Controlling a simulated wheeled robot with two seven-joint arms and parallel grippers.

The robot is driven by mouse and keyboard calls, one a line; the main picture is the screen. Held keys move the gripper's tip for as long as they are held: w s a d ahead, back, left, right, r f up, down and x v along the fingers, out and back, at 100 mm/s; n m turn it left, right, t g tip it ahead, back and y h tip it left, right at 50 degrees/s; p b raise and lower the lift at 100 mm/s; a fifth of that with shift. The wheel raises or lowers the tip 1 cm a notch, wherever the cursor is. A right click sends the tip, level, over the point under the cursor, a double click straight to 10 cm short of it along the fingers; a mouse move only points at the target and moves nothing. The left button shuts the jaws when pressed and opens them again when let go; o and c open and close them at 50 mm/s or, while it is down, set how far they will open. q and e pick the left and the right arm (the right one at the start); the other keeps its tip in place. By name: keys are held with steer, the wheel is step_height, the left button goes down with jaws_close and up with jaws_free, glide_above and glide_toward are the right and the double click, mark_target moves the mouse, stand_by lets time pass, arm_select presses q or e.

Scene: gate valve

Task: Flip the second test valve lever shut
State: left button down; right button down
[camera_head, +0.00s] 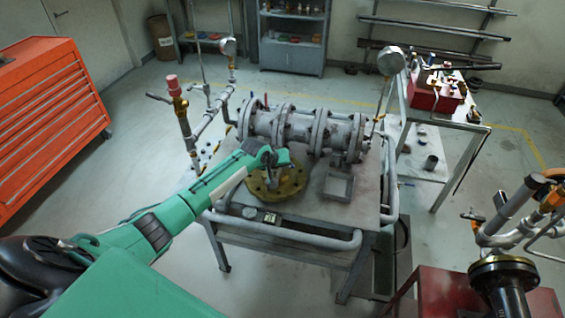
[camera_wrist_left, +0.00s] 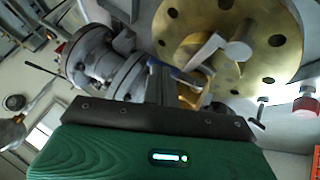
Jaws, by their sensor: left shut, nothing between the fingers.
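A grey flanged valve body (camera_head: 300,128) lies across the table, with a gauge on an upright pipe at each end. A brass flange (camera_head: 290,185) sits on the table in front of it. My left gripper (camera_head: 268,157) is over the flange's back edge, in front of the valve body, and is shut and empty. In the left wrist view the brass flange (camera_wrist_left: 262,70) is large at upper right, with a grey bar across its face. A small blue part (camera_wrist_left: 183,76) shows close by the fingers. I cannot tell which part is the second test valve lever. My right gripper is out of view.
A piping stand with a red-topped valve (camera_head: 173,88) rises at the table's left. A grey tube rail (camera_head: 290,236) runs along the table front. A side table with a red box (camera_head: 432,92) stands at right, and an orange drawer cabinet (camera_head: 45,120) at left.

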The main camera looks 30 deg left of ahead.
arm_select(q)
steer(key=shift+s+a+r, duration=0.1)
steer(key=shift+s+a, duration=0.05)
steer(key=shift+a, duration=0.3)
steer(key=b+v, duration=0.3)
steer(key=v, duration=1)
steer(key=shift+s+r, duration=0.25)
steer(key=shift+r, duration=0.05)
